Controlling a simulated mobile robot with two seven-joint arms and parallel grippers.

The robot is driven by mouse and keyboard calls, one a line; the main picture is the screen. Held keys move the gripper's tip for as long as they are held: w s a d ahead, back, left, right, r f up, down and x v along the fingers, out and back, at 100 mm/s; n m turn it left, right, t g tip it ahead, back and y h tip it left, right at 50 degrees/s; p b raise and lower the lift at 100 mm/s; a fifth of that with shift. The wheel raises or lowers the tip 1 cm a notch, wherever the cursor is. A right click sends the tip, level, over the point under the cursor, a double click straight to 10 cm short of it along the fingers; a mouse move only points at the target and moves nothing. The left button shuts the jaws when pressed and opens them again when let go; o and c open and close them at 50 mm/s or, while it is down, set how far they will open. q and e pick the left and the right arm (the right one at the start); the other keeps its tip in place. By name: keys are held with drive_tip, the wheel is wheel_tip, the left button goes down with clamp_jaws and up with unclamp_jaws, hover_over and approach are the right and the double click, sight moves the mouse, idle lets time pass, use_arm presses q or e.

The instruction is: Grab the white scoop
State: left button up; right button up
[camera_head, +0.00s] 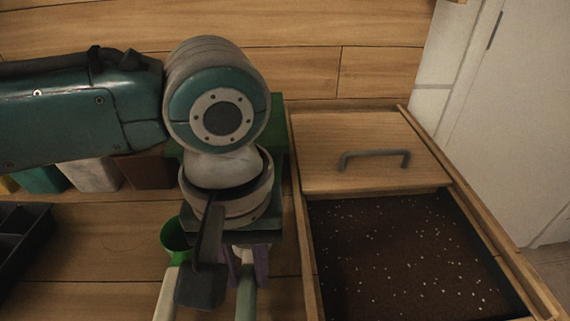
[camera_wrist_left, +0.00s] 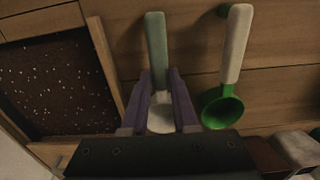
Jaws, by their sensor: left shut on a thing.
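The white scoop has a pale green handle (camera_wrist_left: 156,45) and a white bowl (camera_wrist_left: 160,119). My left gripper (camera_wrist_left: 160,88) has its purple fingers on both sides of this scoop, shut on it near where handle and bowl meet. In the head view my wrist hides most of the scoop, and its pale green handle (camera_head: 246,298) shows below the fingers (camera_head: 241,268). A second scoop, with a green bowl (camera_wrist_left: 221,110) and a white handle (camera_wrist_left: 236,42), lies beside it; its green bowl (camera_head: 175,238) also shows in the head view. My right gripper is not in view.
A wooden box of dark soil with white specks (camera_head: 400,258) stands at the right, its lid (camera_head: 365,180) with a grey handle covering the back part. Several coloured pots (camera_head: 95,174) stand behind my arm. A black tray (camera_head: 22,240) is at the left edge.

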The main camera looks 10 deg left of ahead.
sight(247, 276)
use_arm(q)
clamp_jaws()
drive_tip(key=shift+r, duration=0.1)
wheel_tip(247, 276, up, 20)
drive_tip(key=p, duration=0.4)
idle(0.3)
drive_tip(key=shift+o, duration=0.3)
unclamp_jaws()
clamp_jaws()
